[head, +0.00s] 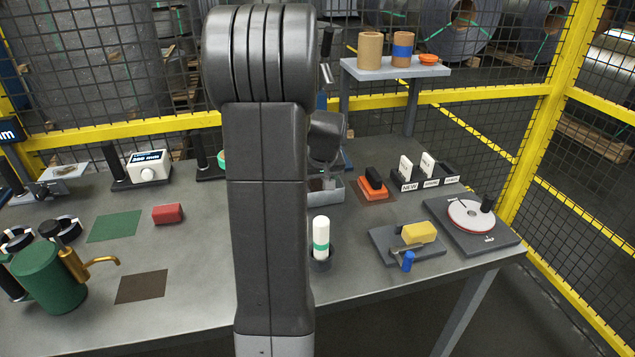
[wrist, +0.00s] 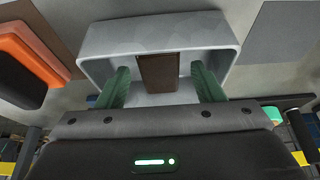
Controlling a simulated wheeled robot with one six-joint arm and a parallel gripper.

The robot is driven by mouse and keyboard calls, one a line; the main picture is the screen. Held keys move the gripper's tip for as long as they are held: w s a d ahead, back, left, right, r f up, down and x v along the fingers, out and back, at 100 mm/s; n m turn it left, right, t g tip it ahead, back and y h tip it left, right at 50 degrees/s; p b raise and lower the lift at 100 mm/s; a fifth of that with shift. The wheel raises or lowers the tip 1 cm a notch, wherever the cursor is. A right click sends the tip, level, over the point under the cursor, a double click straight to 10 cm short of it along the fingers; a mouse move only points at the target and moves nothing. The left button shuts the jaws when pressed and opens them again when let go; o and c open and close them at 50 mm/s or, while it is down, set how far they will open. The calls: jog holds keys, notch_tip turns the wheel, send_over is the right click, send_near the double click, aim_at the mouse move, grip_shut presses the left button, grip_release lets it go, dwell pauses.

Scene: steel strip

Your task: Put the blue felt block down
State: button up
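I cannot make out a blue felt block in either view. My gripper (wrist: 162,88) is open in the wrist view, its two green fingers spread apart with no contact seen on anything between them. The fingers point into a grey open box (wrist: 100,45). A dark brown block-like piece (wrist: 158,72) shows in the box between the fingers, with a gap on each side. In the head view the grey box (head: 335,193) is partly hidden behind my arm, and the fingertips are hard to see there.
An orange base with a black block (head: 373,187) stands just right of the box. A white and green bottle (head: 320,238) stands in front. A red block (head: 167,214), a green mat (head: 114,227) and a brown mat (head: 142,287) lie at left. Yellow fencing borders the table.

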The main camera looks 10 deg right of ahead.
jog(key=v, duration=1.4)
jog(key=shift+w+f, duration=0.15)
jog(key=shift+f, duration=0.05)
jog(key=x, duration=1.3)
jog(key=shift+w+f, duration=0.1)
jog(key=shift+f, duration=0.15)
jog(key=shift+r, duration=0.25)
